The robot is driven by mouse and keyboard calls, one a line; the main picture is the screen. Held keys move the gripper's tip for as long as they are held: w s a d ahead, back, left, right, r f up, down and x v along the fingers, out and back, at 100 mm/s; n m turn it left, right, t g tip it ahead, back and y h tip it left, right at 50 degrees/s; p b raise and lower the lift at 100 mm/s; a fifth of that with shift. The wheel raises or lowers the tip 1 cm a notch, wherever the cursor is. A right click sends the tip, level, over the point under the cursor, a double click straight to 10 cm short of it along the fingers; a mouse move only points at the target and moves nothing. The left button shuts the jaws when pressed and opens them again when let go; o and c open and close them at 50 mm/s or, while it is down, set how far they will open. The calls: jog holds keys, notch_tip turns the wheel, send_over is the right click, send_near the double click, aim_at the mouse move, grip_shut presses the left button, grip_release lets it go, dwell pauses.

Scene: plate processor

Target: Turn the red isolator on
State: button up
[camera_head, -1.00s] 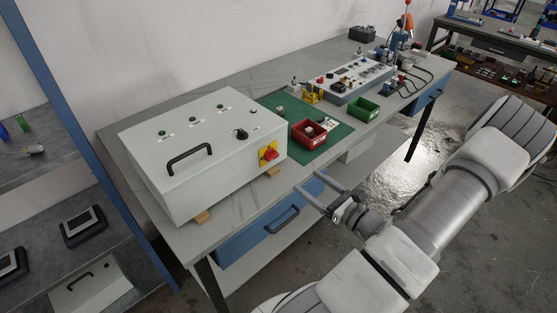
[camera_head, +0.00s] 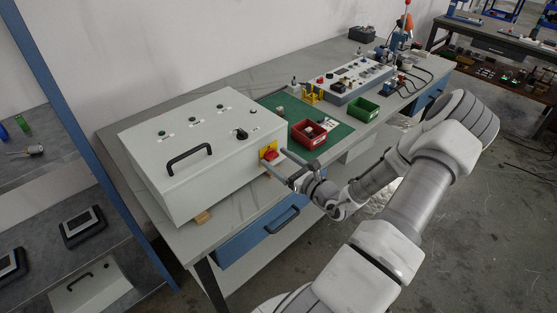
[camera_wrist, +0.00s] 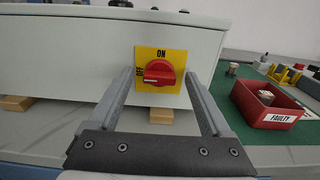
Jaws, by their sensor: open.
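The red isolator (camera_wrist: 159,73) is a red rotary knob on a yellow plate (camera_wrist: 172,55) marked ON at the top and OFF at the left. Its handle lies level, pointing towards OFF. It sits on the side of the pale grey control box (camera_head: 212,182), and the knob also shows in the head view (camera_head: 269,154). My gripper (camera_wrist: 162,88) is open and empty, facing the plate, with one finger on each side of the knob. Whether the fingertips touch the knob or plate cannot be told.
The box rests on wooden blocks (camera_wrist: 161,115) on the grey workbench. A red bin (camera_wrist: 266,105) labelled FAULTY stands on the green mat (camera_head: 339,132) to the right, with a green bin (camera_head: 362,109) beyond. A blue drawer (camera_head: 255,236) lies below the bench top.

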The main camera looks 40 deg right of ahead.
grip_shut()
jog(key=shift+r+p, duration=0.1)
jog(key=shift+p, duration=0.2)
jog(key=m+p, duration=0.2)
jog(key=m, duration=0.1)
jog(key=shift+r, duration=0.1)
jog(key=m+p, duration=0.4)
jog(key=m, duration=0.1)
jog(key=shift+d, duration=0.1)
jog(key=m, duration=0.1)
jog(key=m+p, duration=0.1)
jog(key=m, duration=0.3)
jog(key=shift+d+f+p, duration=0.1)
jog(key=shift+f+p, duration=0.2)
jog(key=shift+p, duration=0.05)
jog(key=m+p, duration=0.1)
jog(key=m, duration=0.3)
jog(key=shift+f+m, duration=0.15)
jog(key=shift+m, duration=0.25)
